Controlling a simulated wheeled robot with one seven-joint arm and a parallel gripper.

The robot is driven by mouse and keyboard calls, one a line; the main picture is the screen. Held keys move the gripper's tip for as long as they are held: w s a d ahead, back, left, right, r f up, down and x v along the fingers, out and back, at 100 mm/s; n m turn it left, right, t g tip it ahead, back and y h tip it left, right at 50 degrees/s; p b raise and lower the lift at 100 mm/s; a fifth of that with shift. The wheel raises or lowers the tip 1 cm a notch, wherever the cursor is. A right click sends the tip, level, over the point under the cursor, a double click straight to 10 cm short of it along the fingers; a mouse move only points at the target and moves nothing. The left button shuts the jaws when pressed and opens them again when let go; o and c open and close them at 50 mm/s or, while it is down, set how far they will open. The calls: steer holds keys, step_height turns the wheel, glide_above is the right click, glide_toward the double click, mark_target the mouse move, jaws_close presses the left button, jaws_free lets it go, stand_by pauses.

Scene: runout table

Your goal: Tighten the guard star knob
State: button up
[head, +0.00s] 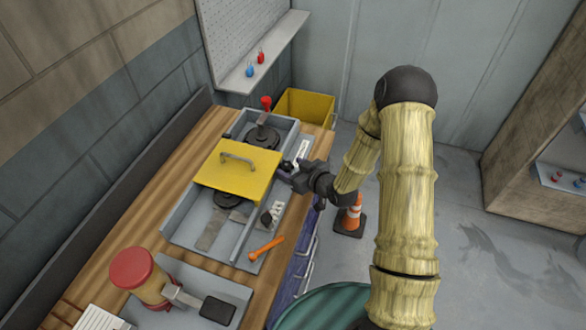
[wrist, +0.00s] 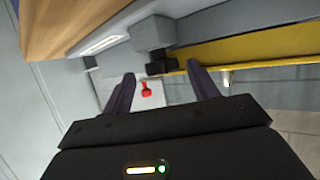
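The yellow guard (head: 225,178) with its grey handle lies across the grey machine tray on the wooden bench. A small black knob (head: 287,166) shows at the guard's right edge, partly hidden by my gripper (head: 290,175). In the wrist view a dark knob (wrist: 160,66) sits below a grey block, beside a yellow edge (wrist: 260,53). My gripper's two fingers (wrist: 162,88) are apart, with the knob just beyond and between their tips. Nothing is seen held. I cannot tell whether a finger touches the knob.
An orange wrench-like tool (head: 266,248) and a black-knobbed block (head: 267,217) lie nearer on the bench. A yellow bin (head: 305,106) is behind, and a traffic cone (head: 352,213) stands on the floor at right.

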steer(key=shift+n+g+p, duration=0.3)
steer(key=shift+p, duration=0.15)
steer(key=shift+w+d+r+n+g+y+p, duration=0.1)
steer(key=shift+w+d+n+g+y+p, duration=0.1)
steer(key=shift+n+g+y+p, duration=0.6)
steer(key=shift+w+d+n+g+y+p, duration=0.2)
steer(key=shift+n+g+y+p, duration=0.45)
steer(key=shift+n+g+p, duration=0.3)
steer(key=shift+w+d+n+g+y+p, duration=0.1)
steer(key=shift+w+n+g+y+p, duration=0.1)
steer(key=shift+n+g+y+p, duration=0.6)
steer(key=shift+d+n, duration=0.1)
steer(key=shift+n, duration=0.25)
steer(key=b+v, duration=0.5)
steer(key=v, duration=1.2)
steer(key=w+d+r+m+t+h, duration=0.1)
steer(key=w+r+m+t+h, duration=0.3)
steer(key=r+m+h, duration=0.5)
steer(key=s+a+m+g+h, duration=0.2)
steer(key=s+g, duration=0.1)
steer(key=s, duration=0.8)
steer(key=s+a+m+g+h, duration=0.1)
steer(key=s+a+m+g, duration=0.1)
steer(key=s, duration=0.9)
steer(key=shift+a+r+m+g+h+p, duration=0.3)
steer(key=shift+a+r+m+g+h, duration=0.1)
steer(key=shift+a+g, duration=0.3)
